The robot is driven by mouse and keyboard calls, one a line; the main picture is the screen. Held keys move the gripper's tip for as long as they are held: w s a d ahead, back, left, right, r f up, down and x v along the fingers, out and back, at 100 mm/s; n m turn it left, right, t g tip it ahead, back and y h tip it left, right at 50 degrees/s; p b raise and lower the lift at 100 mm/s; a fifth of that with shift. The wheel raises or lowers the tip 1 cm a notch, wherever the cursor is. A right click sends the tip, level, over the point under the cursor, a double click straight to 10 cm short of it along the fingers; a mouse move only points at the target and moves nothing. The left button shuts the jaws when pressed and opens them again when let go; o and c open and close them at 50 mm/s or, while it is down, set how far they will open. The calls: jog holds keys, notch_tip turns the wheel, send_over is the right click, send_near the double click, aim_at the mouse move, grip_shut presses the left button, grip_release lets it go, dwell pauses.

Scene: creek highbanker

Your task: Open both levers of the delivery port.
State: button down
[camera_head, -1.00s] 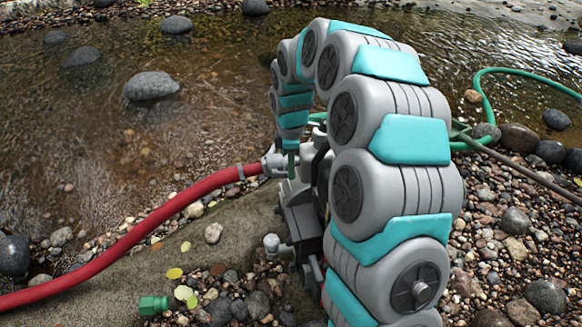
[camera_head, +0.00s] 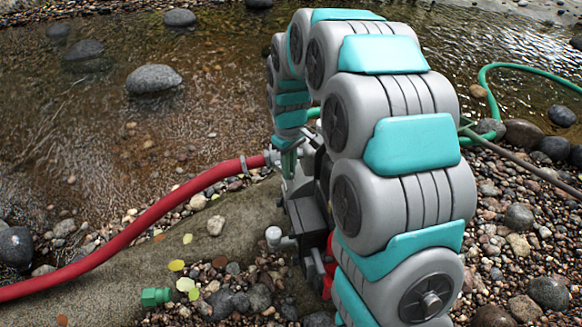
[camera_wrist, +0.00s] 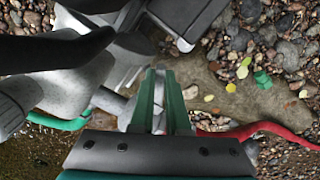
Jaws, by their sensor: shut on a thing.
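The delivery port (camera_head: 272,157) is a grey fitting at the end of the red hose (camera_head: 205,188), partly hidden by my arm in the head view. My gripper (camera_head: 288,160) reaches down beside this fitting. In the wrist view, the two green fingers of my gripper (camera_wrist: 160,82) are close together, with a narrow grey piece (camera_wrist: 159,104) between them. It appears to be one lever of the port; its angle is unclear. I cannot make out the other lever. The red hose (camera_wrist: 265,130) leaves to the right in the wrist view.
The grey pump body (camera_head: 305,215) stands just below the port, with a small grey side outlet (camera_head: 275,238). A green fitting (camera_head: 155,297) lies on the ground at lower left. A green hose (camera_head: 490,85) curves at right. Wet stones and shallow water surround the spot.

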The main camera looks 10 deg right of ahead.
jog(key=shift+a+m, duration=0.15)
jog(key=shift+m, duration=0.25)
jog(key=c, duration=1.2)
grip_release()
jog(key=shift+r, duration=0.15)
notch_tip(320, 180, up, 7)
jog(key=shift+f, duration=0.2)
jog(key=shift+s+r, duration=0.1)
jog(key=shift+r, duration=0.35)
